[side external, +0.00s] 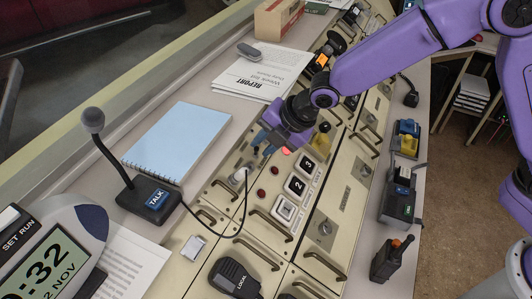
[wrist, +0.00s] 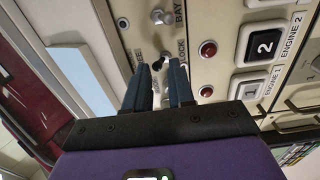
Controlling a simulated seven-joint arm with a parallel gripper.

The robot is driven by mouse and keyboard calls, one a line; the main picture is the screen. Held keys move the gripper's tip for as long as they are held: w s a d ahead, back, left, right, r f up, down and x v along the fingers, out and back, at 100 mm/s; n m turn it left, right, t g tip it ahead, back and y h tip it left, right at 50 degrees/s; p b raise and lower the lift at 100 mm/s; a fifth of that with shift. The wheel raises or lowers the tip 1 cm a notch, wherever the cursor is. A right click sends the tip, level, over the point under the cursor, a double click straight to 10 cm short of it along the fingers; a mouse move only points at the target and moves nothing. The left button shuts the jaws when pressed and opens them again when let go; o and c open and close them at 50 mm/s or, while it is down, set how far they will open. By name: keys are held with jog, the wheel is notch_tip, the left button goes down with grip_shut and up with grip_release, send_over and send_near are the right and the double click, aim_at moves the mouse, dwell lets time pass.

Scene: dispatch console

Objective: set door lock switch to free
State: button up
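The door lock switch (wrist: 166,58) is a small metal toggle with a dark tip in the wrist view. "LOCK" is printed to its right, and a partly hidden label ending in "EE" is to its left. Its tip looks turned slightly left and toward the fingers, but I cannot tell its set position. My gripper (wrist: 160,72) has two dark blue fingers with a gap between them, just in front of the switch. Contact cannot be made out. In the side external view my gripper (side external: 262,143) is low over the panel and hides the switch.
Another toggle (wrist: 161,17) by the "BAY" label sits just beyond. Red lamps (wrist: 208,49) and numbered engine buttons (wrist: 264,46) lie to the right. A blue notebook (side external: 178,142), a talk microphone (side external: 148,198) with its cable, and report papers (side external: 262,75) lie nearby.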

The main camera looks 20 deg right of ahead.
jog(key=v, duration=0.4)
jog(key=shift+s+r, duration=0.1)
jog(key=shift+s, duration=0.05)
dwell(0.6)
jog(key=s+d+r+m+g+h, duration=0.1)
jog(key=s+d+m, duration=0.6)
jog(key=s+d, duration=0.7)
jog(key=s+d+r+m+g+h, duration=0.2)
jog(key=s+d+m, duration=0.5)
jog(key=s+d, duration=0.7)
jog(key=shift+s+d+r+g+h, duration=0.2)
jog(key=shift+d+r+g+h, duration=0.1)
jog(key=shift+d+g+h, duration=0.4)
